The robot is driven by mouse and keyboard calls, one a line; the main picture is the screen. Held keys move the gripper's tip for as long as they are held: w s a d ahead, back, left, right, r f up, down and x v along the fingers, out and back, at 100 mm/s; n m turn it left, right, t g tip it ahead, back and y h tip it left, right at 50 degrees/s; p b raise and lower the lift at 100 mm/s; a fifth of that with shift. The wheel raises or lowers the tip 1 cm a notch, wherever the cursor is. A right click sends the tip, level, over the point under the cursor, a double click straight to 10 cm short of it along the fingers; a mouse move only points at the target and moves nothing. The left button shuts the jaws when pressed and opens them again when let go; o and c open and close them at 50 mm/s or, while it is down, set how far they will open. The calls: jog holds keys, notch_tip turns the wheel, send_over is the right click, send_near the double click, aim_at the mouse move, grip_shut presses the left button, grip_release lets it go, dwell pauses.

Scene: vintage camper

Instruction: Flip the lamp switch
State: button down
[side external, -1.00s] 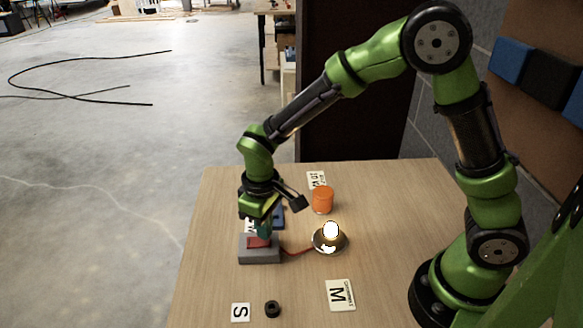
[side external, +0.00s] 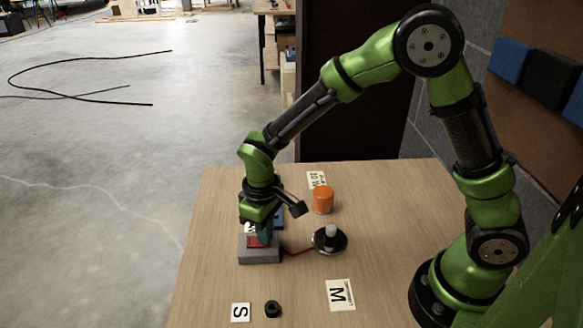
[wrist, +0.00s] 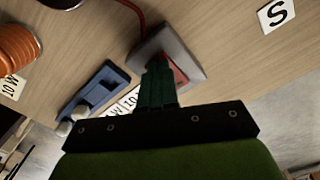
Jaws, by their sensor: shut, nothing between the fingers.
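The lamp switch is a grey box (side external: 260,254) with a red rocker (side external: 255,241) on top, near the table's left side. My gripper (side external: 264,233) is shut and empty, its teal fingertips down at the rocker, seemingly touching it. In the wrist view the shut fingers (wrist: 157,78) cover part of the red rocker (wrist: 180,76) and the grey box (wrist: 172,45). The lamp (side external: 330,238) has a dark round base and a white bulb, which is unlit. A red cable (side external: 298,252) joins it to the switch.
An orange cylinder (side external: 322,199) stands behind the lamp. A blue object (wrist: 97,92) lies close to the switch, partly hidden by my gripper in the side view. A black ring (side external: 272,309), an S card (side external: 240,312) and an M card (side external: 340,295) lie toward the front.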

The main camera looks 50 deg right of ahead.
jog(key=shift+r, duration=3.5)
